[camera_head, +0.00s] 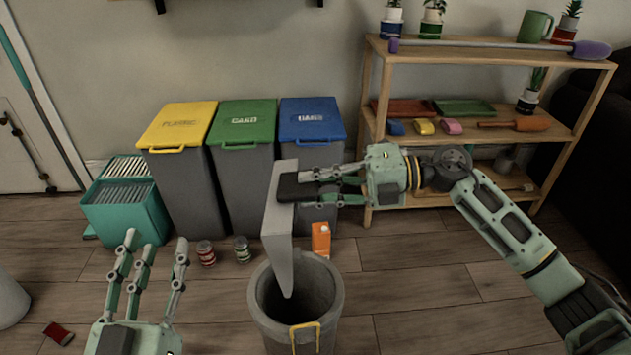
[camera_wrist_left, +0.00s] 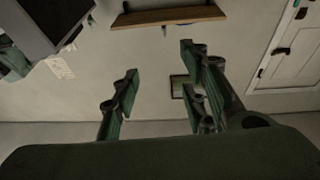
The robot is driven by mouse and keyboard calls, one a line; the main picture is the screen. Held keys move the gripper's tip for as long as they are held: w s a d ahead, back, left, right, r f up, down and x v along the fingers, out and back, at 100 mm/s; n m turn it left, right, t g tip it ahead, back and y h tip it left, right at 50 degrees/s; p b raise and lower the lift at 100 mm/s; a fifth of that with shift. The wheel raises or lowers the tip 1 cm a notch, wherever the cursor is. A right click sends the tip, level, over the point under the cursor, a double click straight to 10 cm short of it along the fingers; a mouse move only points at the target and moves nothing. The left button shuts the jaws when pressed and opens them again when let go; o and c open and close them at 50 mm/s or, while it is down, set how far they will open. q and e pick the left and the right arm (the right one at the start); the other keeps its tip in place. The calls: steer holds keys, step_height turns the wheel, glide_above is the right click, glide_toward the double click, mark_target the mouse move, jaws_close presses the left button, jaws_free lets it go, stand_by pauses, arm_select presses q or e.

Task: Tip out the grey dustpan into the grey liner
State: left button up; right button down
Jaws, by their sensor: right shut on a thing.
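The grey dustpan (camera_head: 277,222) is tilted steeply, nearly on end, with its lower tip at or just inside the mouth of a round grey bin. My right gripper (camera_head: 298,184) is shut on its dark handle. The grey liner (camera_head: 296,290) shows as the dark-mouthed bin with a yellow handle at its front; I cannot see its bottom. I cannot see any debris on the dustpan from here. My left gripper (camera_head: 150,262) is open and empty at the lower left, fingers up; its spread fingers also show in the left wrist view (camera_wrist_left: 155,95).
Yellow, green and blue lidded bins (camera_head: 243,145) stand against the wall behind. Two cans (camera_head: 223,252) and an orange carton (camera_head: 321,239) stand on the floor near the liner. A wooden shelf (camera_head: 470,47) is at the right. A red item (camera_head: 58,333) lies at lower left.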

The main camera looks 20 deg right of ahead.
steer(key=shift+r, duration=0.1)
